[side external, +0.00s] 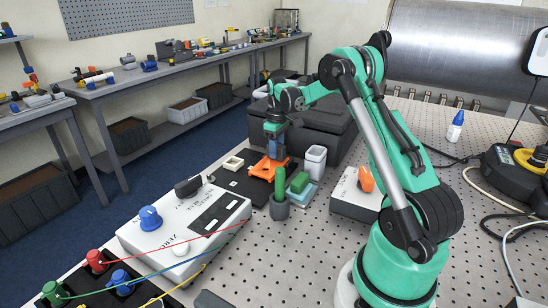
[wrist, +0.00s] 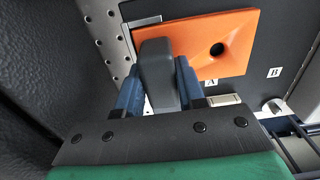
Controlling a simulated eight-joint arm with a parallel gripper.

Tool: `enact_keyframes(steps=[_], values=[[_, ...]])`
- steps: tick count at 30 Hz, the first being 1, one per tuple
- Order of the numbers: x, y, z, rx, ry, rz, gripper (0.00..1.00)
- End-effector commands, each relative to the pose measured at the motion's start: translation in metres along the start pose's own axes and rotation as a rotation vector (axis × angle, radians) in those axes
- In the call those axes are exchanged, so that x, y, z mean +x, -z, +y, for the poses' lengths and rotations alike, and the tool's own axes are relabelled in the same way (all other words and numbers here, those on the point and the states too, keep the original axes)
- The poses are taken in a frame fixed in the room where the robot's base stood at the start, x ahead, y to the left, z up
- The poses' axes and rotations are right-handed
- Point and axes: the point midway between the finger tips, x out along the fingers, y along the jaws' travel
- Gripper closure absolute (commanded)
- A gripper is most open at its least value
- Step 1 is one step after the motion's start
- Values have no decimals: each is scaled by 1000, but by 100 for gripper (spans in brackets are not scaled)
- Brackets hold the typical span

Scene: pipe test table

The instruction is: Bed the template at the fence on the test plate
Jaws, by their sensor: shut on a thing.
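The orange template (wrist: 235,35) is a flat piece with a round dark hole and a grey upright grip (wrist: 157,75). My gripper (wrist: 160,85) is shut on that grip, with a blue finger on each side. In the side view, the template (side external: 264,170) is under my gripper (side external: 275,148), over the far end of the dark test plate (side external: 229,183). The plate carries labels A and B in the wrist view. I cannot tell whether the template touches the plate. A pale metal strip shows at its upper left edge; I cannot tell whether this is the fence.
A grey cup (side external: 279,211) with a green cylinder, a blue tray (side external: 305,197) with a green block, and a white container (side external: 315,162) stand close by. A black case (side external: 322,122) is behind. A cream square piece (side external: 232,163) lies left of the template. White instrument boxes flank the area.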

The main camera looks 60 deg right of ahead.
Motion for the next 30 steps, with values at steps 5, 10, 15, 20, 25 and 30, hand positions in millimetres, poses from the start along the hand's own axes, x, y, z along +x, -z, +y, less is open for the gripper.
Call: enact_keyframes(steps=[5, 10, 15, 20, 25, 30], values=[[0, 0, 0, 0, 0, 0, 30], [0, 0, 0, 0, 0, 0, 30], [-4, 0, 0, 0, 0, 0, 30], [-28, 0, 0, 0, 0, 0, 30], [-49, 0, 0, 0, 0, 0, 30], [-56, 0, 0, 0, 0, 0, 30]])
